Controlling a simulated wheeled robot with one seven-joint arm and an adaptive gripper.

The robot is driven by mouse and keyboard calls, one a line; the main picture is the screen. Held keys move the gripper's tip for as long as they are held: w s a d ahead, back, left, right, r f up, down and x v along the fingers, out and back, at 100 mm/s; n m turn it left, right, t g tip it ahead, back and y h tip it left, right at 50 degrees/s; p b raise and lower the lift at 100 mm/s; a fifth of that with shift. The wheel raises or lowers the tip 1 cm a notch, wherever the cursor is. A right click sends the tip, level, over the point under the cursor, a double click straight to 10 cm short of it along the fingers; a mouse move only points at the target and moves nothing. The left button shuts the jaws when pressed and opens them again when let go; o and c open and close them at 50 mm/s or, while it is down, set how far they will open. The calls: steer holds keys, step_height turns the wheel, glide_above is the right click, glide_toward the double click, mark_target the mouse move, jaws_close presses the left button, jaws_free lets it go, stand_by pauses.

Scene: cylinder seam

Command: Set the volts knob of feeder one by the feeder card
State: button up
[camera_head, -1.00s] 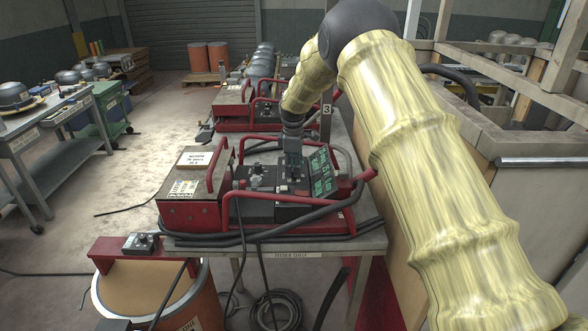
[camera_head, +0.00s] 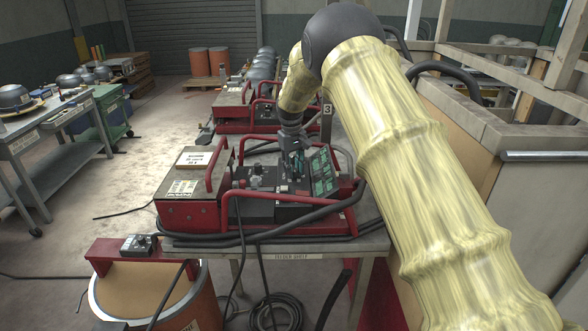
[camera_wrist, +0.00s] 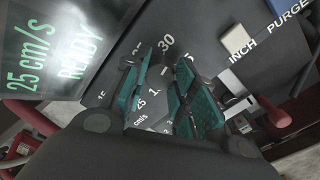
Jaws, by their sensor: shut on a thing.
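The front feeder, with a red tubular frame (camera_head: 293,232), stands on the feeder shelf. In the head view my gripper (camera_head: 298,178) reaches down onto its dark control panel. In the wrist view my gripper (camera_wrist: 166,88) has its teal-padded fingers shut on a dark knob, mostly hidden between them. Dial marks around it include 15, 25, 30 and "cm/s". The green display (camera_wrist: 50,50) beside it reads "25 cm/s READY"; it also shows in the head view (camera_head: 322,172). A white card (camera_head: 194,158) lies on the feeder's box lid; its print is too small to read.
INCH (camera_wrist: 238,42) and PURGE switches sit near the fingers. A second red-framed feeder (camera_head: 234,97) stands behind, near a post plate (camera_head: 327,109) marked 3. Black cables lie along the shelf's front edge. An orange drum (camera_head: 150,290) with a small control box (camera_head: 138,244) stands front left.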

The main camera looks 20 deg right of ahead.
steer(key=m, duration=0.5)
steer(key=shift+s+f+m, duration=0.15)
steer(key=shift+f+m, duration=0.15)
steer(key=shift+f, duration=0.1)
steer(key=m, duration=0.3)
steer(key=shift+m+g, duration=0.3)
steer(key=shift+m, duration=0.8)
steer(key=shift+r, duration=0.15)
steer(key=o, duration=1.1)
steer(key=shift+w, duration=0.2)
steer(key=shift+c, duration=0.2)
steer(key=shift+r, duration=0.1)
step_height(320, 180, up, 12)
steer(key=shift+w+a, duration=0.15)
steer(key=shift+w, duration=0.1)
